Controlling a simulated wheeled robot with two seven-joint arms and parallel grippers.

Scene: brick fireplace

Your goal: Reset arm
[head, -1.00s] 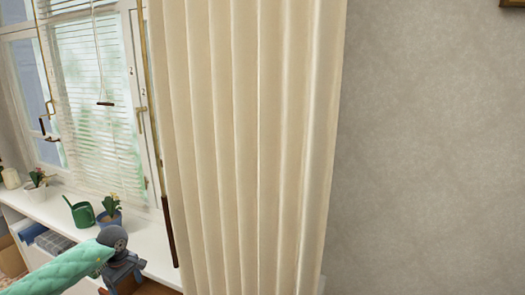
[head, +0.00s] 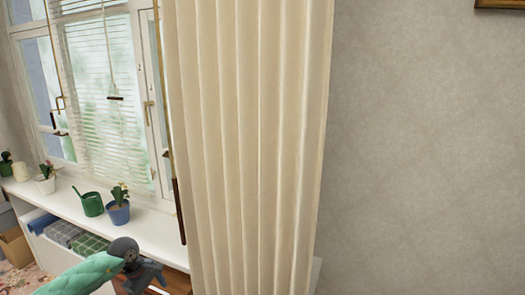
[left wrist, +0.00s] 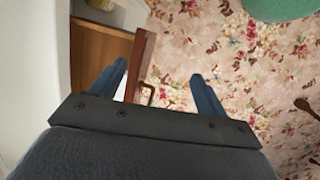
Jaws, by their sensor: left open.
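My left arm, in a quilted green sleeve, comes in at the lower left of the head view, its dark wrist close to the front of the white windowsill shelf (head: 150,233). In the left wrist view my left gripper (left wrist: 160,85) has its two blue fingers spread apart with nothing between them. Beyond the fingers are a wooden drawer or cabinet edge (left wrist: 140,55) and the flowered carpet (left wrist: 215,55). My right gripper is in neither view.
A cream curtain (head: 250,150) hangs in front of the window. A green watering can (head: 92,204) and a blue plant pot (head: 118,213) stand on the shelf. Folded cloths (head: 65,232) lie underneath. Grey wall (head: 420,150) fills the right.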

